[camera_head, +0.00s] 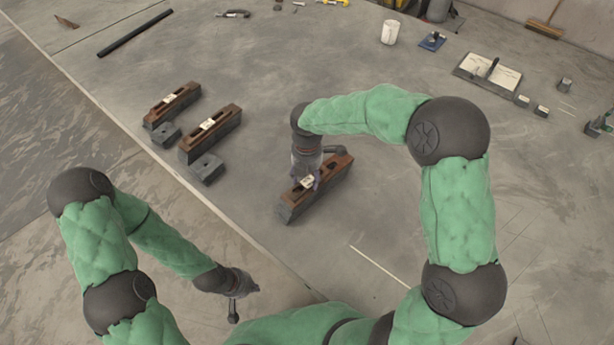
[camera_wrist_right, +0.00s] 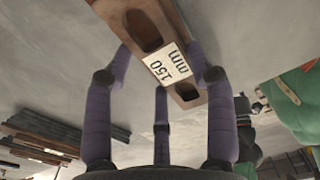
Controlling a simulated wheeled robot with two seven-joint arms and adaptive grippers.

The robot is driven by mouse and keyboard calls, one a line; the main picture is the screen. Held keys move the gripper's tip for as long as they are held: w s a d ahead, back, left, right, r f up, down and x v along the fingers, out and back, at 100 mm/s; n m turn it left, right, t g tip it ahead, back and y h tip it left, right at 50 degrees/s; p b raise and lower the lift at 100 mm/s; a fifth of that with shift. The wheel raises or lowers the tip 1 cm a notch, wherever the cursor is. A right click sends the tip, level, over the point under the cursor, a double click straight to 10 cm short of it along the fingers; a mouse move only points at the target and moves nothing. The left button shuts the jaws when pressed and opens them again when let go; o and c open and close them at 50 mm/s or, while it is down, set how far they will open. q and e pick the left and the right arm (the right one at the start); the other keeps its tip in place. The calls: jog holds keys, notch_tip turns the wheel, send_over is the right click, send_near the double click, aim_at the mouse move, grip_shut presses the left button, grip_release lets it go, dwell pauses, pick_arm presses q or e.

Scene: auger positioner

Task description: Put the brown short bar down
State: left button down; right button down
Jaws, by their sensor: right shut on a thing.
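The brown short bar (camera_head: 290,208) has a brown slotted top over a dark grey body and shows right of the middle in the head view. My right gripper (camera_head: 306,179) is over its middle and hides part of the top. In the right wrist view the bar (camera_wrist_right: 172,28) carries a white "150 mm" label, and the right gripper's purple fingers (camera_wrist_right: 162,78) are closed around that middle part. Whether the bar's underside touches the surface cannot be told. My left gripper (camera_head: 243,290) is low at the left with nothing visible in it; its finger opening is unclear.
Two similar brown-topped bars (camera_head: 172,104) (camera_head: 210,133) stand to the left, with small grey blocks (camera_head: 207,168) beside them. A black rod (camera_head: 135,33), a white cup (camera_head: 390,32) and a tray (camera_head: 488,74) lie further back. Floor around the held bar is clear.

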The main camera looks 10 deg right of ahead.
aim_at(307, 180)
jog(key=shift+r, duration=0.1)
jog(key=shift+c, duration=2.1)
grip_release()
notch_tip(307, 180, up, 12)
jog(key=p, duration=0.3)
jog(key=shift+p, duration=0.3)
jog(key=shift+s, duration=0.1)
